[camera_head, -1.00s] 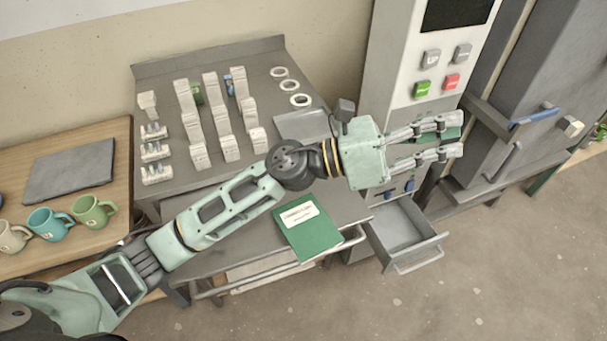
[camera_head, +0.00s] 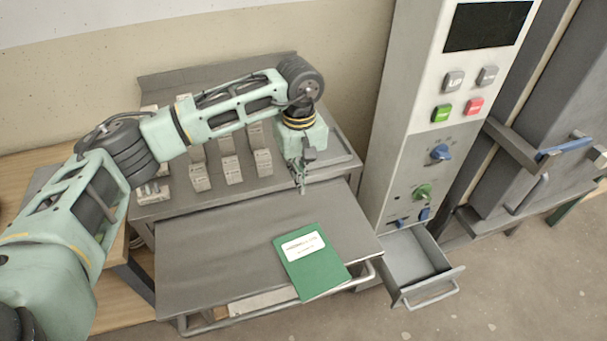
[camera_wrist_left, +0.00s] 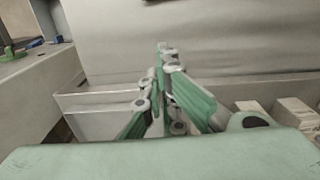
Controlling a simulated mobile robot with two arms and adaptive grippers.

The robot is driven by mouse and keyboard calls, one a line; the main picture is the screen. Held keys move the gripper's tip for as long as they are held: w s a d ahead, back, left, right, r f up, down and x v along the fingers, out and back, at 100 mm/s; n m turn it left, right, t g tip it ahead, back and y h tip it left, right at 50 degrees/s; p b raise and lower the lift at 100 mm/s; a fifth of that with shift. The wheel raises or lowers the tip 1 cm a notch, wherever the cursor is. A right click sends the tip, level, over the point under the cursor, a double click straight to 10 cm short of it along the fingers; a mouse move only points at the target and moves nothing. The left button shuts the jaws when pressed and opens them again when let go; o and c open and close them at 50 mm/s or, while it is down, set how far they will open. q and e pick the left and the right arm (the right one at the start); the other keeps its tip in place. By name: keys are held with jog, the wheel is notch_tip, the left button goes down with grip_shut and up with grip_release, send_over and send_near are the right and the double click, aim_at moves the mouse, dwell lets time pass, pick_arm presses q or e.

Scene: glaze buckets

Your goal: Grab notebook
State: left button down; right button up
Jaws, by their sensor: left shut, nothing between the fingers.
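The notebook (camera_head: 312,266) is green with a white label and lies flat on the grey cart top, near its front right edge. My left gripper (camera_head: 301,190) points down behind the notebook, over the back part of the cart, apart from the notebook. In the left wrist view its fingers (camera_wrist_left: 162,50) are together with nothing between them. The notebook cannot be made out in the left wrist view. My right gripper is not in view.
A grey bench with several pale blocks (camera_head: 232,170) stands behind the cart. The open drawer (camera_head: 412,262) juts out right of the notebook, below a control panel (camera_head: 441,153). The cart top (camera_head: 205,250) left of the notebook is clear.

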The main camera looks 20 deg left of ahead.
aim_at(310, 222)
pick_arm(q)
notch_tip(310, 222, down, 7)
jog(key=shift+s+d+r+p, duration=0.15)
jog(key=shift+p, duration=1.1)
jog(key=shift+s+d+p, duration=0.75)
jog(key=shift+s, duration=0.25)
jog(key=shift+s+d, duration=0.4)
jog(key=shift+s, duration=0.1)
jog(key=shift+s+d+b, duration=0.3)
jog(key=shift+s+d, duration=0.35)
jog(key=shift+s, duration=0.2)
jog(key=shift+s+d, duration=0.2)
jog(key=shift+s, duration=0.15)
jog(key=shift+w, duration=0.1)
